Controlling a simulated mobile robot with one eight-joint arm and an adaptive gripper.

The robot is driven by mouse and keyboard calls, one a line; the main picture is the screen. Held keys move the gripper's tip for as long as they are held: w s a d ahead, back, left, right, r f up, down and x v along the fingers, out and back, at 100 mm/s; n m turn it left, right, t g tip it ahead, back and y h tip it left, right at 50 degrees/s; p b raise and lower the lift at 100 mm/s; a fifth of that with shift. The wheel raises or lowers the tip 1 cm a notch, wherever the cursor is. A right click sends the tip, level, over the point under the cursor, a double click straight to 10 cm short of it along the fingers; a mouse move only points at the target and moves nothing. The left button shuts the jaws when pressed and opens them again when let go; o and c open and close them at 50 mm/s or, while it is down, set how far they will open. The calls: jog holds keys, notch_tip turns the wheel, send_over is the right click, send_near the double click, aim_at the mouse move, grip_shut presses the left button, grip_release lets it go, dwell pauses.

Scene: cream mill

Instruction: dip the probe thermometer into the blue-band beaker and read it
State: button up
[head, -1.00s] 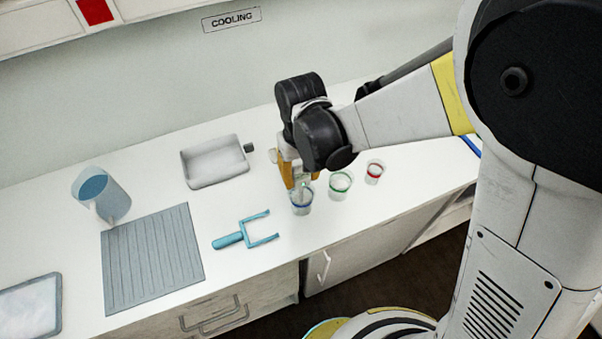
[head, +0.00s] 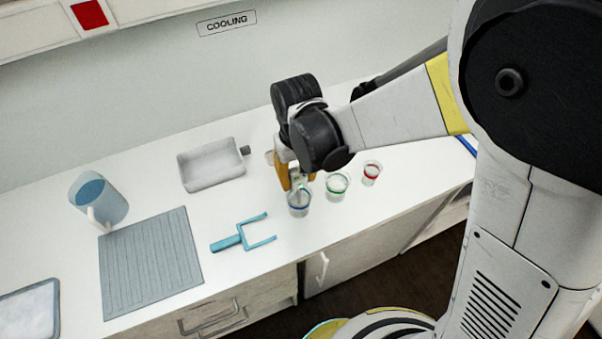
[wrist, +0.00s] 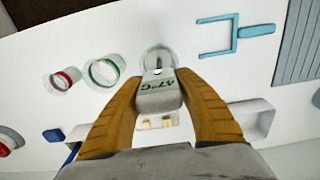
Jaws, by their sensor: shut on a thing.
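The blue-band beaker (head: 299,208) stands on the counter, the leftmost of three small beakers. My gripper (head: 297,181) is directly above it, its orange fingers pointing down. In the wrist view, my gripper (wrist: 158,86) is shut on the white probe thermometer (wrist: 158,102). The thermometer body hides part of the beaker, and I cannot tell how deep the tip is.
A green-band beaker (head: 338,186) and a red-band beaker (head: 372,173) stand close to the right. A blue forked tool (head: 240,237) lies to the left. Farther left are a ridged grey mat (head: 150,262) and a jug (head: 98,201). A white tray (head: 211,166) sits behind.

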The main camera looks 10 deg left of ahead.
jog(key=shift+r+p, duration=3.65)
jog(key=shift+r, duration=1.85)
jog(key=shift+f+b, duration=0.1)
jog(key=shift+b, duration=0.3)
